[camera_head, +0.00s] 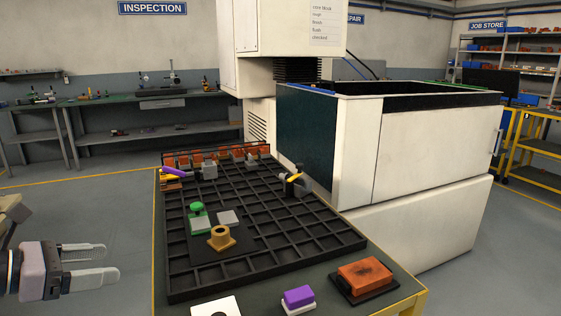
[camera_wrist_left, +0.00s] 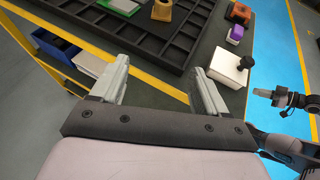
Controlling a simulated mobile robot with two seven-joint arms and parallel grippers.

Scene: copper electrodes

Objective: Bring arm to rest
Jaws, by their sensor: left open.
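My left gripper (camera_head: 110,262) is at the lower left of the head view, left of the table. It is open and empty, and its two pale fingers point right. In the left wrist view its fingers (camera_wrist_left: 160,80) stand apart with floor and the table edge between and beyond them. A second gripper (camera_wrist_left: 264,97), which looks like my right one, shows small at the right of that view over a blue floor area. It is too small to tell its jaws.
The table's black grid tray (camera_head: 265,262) holds a brass part (camera_head: 220,238), a green-knobbed part (camera_head: 196,208) and several orange blocks (camera_head: 212,158). An orange block (camera_head: 365,274) and a purple block (camera_head: 298,296) sit in front. A white machine (camera_head: 420,145) stands behind; floor at left is clear.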

